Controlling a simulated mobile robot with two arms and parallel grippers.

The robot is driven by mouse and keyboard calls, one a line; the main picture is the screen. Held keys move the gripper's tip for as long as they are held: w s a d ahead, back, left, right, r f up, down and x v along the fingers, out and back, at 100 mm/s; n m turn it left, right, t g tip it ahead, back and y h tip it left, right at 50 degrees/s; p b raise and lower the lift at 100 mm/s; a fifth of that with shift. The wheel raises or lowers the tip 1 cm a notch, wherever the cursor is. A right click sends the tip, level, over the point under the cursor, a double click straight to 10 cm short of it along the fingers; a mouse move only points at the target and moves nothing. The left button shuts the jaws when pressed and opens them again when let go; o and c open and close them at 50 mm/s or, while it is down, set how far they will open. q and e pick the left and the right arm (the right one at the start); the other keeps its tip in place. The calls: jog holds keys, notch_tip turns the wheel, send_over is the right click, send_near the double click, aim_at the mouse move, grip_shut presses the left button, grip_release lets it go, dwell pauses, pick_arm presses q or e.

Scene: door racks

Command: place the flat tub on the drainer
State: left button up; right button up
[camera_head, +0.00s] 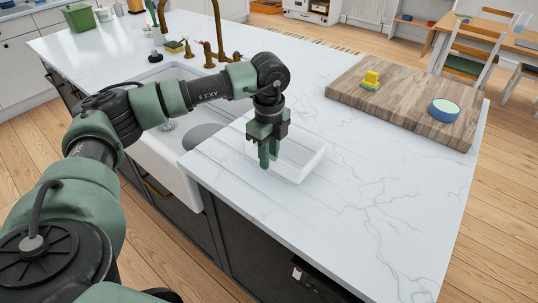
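The flat tub (306,163) is a white, shallow, rectangular tub on the white marble counter, right of the sink. The drainer (226,168) is the grooved strip of counter beside the sink; the tub is at its right end, and I cannot tell how much of it overlaps the grooves or whether it touches them. My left gripper (268,160) points down at the tub's near left side, its green fingers close together and overlapping the wall in the picture. Whether they pinch the wall is unclear. The gripper hides part of the tub. My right gripper is not in view.
A wooden board (400,104) at the back right holds a yellow and green item (370,80) and a round blue tub (443,111). The white sink (165,150) and brass taps (208,55) lie left. The counter's front right is clear.

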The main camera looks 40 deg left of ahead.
pick_arm(q)
jog(key=shift+r, duration=0.3)
notch_tip(320, 180, up, 12)
jog(key=b, duration=0.1)
jog(key=shift+b, duration=0.4)
